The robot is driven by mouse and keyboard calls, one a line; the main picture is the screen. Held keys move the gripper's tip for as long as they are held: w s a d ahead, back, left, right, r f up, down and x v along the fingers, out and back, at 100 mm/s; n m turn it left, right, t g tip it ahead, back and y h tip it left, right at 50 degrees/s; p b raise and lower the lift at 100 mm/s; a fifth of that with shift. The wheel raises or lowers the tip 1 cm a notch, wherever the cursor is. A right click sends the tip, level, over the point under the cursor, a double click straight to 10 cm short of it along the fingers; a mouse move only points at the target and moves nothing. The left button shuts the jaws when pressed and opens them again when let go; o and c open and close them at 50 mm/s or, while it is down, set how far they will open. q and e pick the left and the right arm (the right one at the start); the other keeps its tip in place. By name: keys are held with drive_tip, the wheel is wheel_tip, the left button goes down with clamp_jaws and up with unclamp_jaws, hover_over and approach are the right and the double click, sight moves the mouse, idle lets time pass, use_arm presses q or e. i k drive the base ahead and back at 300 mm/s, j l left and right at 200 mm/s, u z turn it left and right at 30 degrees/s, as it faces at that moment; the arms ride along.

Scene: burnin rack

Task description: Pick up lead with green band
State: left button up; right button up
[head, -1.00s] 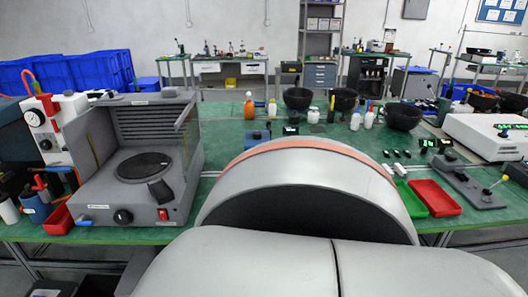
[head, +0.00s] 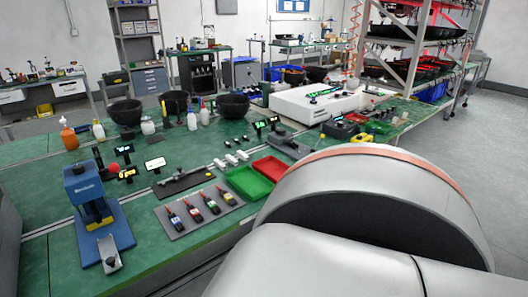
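Several dark leads with small coloured bands lie side by side on a grey plate (head: 180,232) on the green bench, left of the red and green trays. Neither gripper shows in the head view. A large grey part of my own arm fills the lower right and hides the bench behind it.
A blue press (head: 98,215) stands left of the plate. A green tray (head: 246,183) and a red tray (head: 271,168) lie to its right. Black bowls (head: 125,112), bottles and a white instrument (head: 310,102) are behind. A rack (head: 411,60) stands at the back right.

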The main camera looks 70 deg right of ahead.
sight(211, 204)
drive_tip(key=z, duration=1.7)
drive_tip(key=i+j+z, duration=0.25)
drive_tip(key=j, duration=0.3)
